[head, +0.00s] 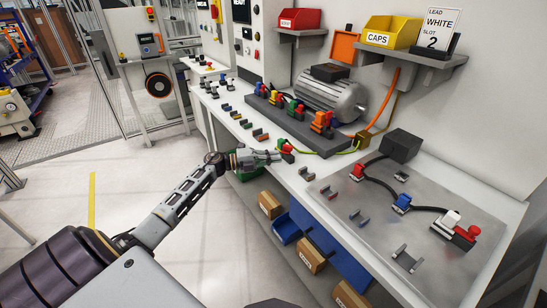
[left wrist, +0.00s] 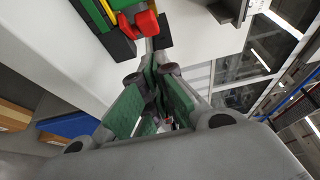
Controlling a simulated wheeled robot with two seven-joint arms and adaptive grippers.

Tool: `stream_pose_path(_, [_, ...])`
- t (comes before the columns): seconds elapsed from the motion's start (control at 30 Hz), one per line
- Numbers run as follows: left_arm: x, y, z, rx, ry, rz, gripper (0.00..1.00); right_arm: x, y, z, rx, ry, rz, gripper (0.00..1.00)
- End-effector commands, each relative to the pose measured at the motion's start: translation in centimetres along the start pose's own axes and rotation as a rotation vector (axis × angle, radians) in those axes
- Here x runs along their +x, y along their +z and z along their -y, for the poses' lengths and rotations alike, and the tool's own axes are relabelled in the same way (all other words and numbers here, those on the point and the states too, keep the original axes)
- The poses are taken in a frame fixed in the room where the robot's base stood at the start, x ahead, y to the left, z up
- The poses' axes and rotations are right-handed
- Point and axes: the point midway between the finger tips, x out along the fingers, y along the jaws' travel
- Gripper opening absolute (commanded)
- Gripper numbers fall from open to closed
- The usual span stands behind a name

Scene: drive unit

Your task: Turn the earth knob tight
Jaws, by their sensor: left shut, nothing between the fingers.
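The earth terminal is a small green, yellow and black block at the near edge of the bench, with a red knob (head: 286,149) and a yellow-green wire (head: 330,152) running to it. In the left wrist view the red knob (left wrist: 147,24) and the green block (left wrist: 92,14) are at the top, just beyond the fingertips. My left gripper (head: 277,156) is shut and empty beside the knob; whether its tips touch the knob I cannot tell. Its green-padded fingers also show in the left wrist view (left wrist: 150,58). My right gripper is out of view.
A grey motor (head: 332,95) with a terminal row stands behind on the bench. A metal plate (head: 450,265) with red, blue and white connectors lies to the right. Small clips lie to the left. Bins and boxes (head: 310,258) sit under the bench edge.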

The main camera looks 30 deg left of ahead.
Motion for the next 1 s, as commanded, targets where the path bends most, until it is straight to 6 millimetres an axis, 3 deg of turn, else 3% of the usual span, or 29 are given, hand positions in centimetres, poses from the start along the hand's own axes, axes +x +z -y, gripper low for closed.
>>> stream_pose_path(0.5, [-2.1, -0.4, -0.1, -0.001, 0.001, 0.000, 0.00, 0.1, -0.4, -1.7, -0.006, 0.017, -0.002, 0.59])
stream_pose_path(1.0, [-6.2, -1.2, -0.1, 0.000, 0.001, 0.000, 0.00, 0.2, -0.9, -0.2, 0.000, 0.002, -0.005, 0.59])
